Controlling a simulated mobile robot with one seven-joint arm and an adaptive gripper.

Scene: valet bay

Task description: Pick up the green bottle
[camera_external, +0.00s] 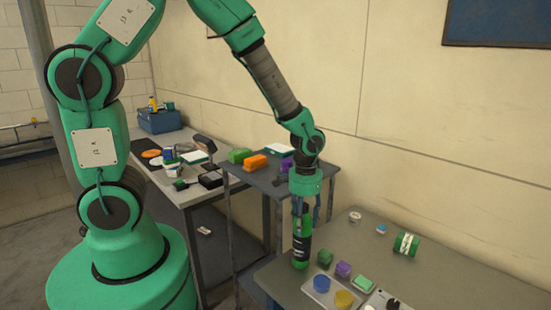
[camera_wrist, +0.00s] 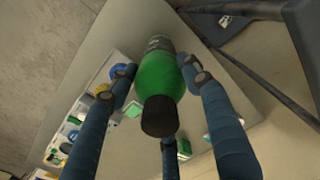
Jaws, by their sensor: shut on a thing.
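The green bottle (camera_external: 302,238) has a dark label and stands upright near the left end of the front table (camera_external: 430,262). My gripper (camera_external: 302,205) comes down on it from above, its fingers around the bottle's upper part. In the wrist view the green bottle (camera_wrist: 161,76) with its dark cap lies between the blue fingers of my gripper (camera_wrist: 165,85), which is shut on it. Its base looks to be on or very near the tabletop; I cannot tell whether it touches.
A green cube (camera_external: 325,258), a purple block (camera_external: 343,269) and a tray (camera_external: 318,290) with blue and yellow discs sit close to the bottle. A grey table (camera_external: 262,178) with coloured blocks stands behind.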

